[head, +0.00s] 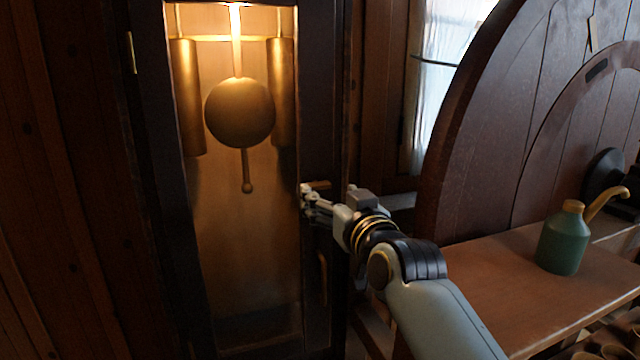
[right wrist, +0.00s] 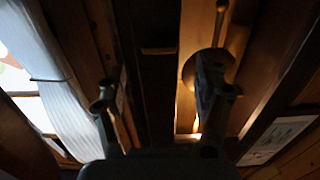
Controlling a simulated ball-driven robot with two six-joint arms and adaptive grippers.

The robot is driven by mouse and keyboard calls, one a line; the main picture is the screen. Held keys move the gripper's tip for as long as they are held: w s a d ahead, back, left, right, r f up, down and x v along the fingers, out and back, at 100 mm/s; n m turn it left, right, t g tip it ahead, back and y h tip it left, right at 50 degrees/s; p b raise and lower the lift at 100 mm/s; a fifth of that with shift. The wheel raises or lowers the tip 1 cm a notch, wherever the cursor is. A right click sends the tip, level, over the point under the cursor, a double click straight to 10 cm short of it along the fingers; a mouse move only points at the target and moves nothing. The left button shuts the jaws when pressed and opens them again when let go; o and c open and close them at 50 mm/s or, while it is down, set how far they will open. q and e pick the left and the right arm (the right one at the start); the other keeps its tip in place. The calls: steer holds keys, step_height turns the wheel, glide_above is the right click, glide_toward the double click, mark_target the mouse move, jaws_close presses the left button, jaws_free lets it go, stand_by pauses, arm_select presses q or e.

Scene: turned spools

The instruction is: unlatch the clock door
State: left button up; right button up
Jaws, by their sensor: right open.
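The clock door (head: 322,232) is a dark wooden frame around a glass pane, and it looks closed. A small brass latch (head: 319,185) lies level on its right stile. In the right wrist view the latch (right wrist: 158,50) shows as a short bar on dark wood. My right gripper (head: 306,197) is in front of the stile, close to the latch. Its two fingers are apart (right wrist: 160,88), with the latch seen between them and nothing held. Whether a finger touches the latch I cannot tell. My left gripper is not in view.
A brass pendulum (head: 240,112) and weights hang behind the glass. A brass handle (head: 323,278) is lower on the stile. At right, a green oil can (head: 562,240) stands on a wooden bench (head: 500,290), beside a large wooden wheel (head: 470,130). A window (head: 445,75) is behind.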

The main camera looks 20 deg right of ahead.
mark_target(321, 186)
steer(key=w, duration=0.4)
steer(key=shift+w, duration=0.4)
steer(key=shift+w+f, duration=0.1)
steer(key=shift+w, duration=0.55)
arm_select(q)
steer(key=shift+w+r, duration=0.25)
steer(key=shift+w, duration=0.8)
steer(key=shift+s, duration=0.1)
arm_select(e)
steer(key=shift+a, duration=0.1)
steer(key=c, duration=1.2)
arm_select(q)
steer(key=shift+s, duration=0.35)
arm_select(e)
steer(key=shift+o, duration=0.2)
